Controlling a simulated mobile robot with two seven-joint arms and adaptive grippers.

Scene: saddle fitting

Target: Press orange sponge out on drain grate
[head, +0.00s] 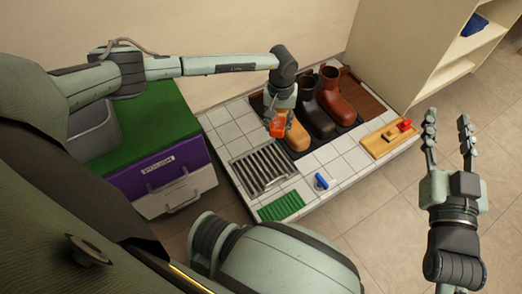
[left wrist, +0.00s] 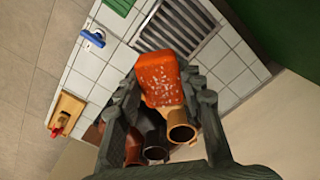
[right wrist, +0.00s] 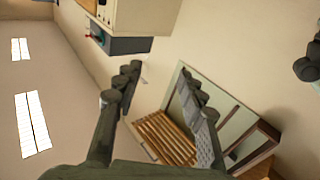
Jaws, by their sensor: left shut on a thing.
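The orange sponge (head: 278,124) is held in my left gripper (head: 280,116), which is shut on it above the tan boot at the back of the tiled platform. The sponge (left wrist: 161,78) fills the space between the fingers in the left wrist view, with pale flecks on its face. The drain grate (head: 263,168), a metal slatted grid set in the white tiles, lies in front and to the left of the sponge in the head view. The grate (left wrist: 180,27) also shows beyond the sponge in the left wrist view. My right gripper (head: 448,137) is open and empty, off to the right above the floor.
A green ribbed pad (head: 281,206) and a blue-handled tool (head: 321,181) lie near the front. A wooden tray (head: 389,139) sits at right. A green-topped cabinet (head: 150,150) stands left.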

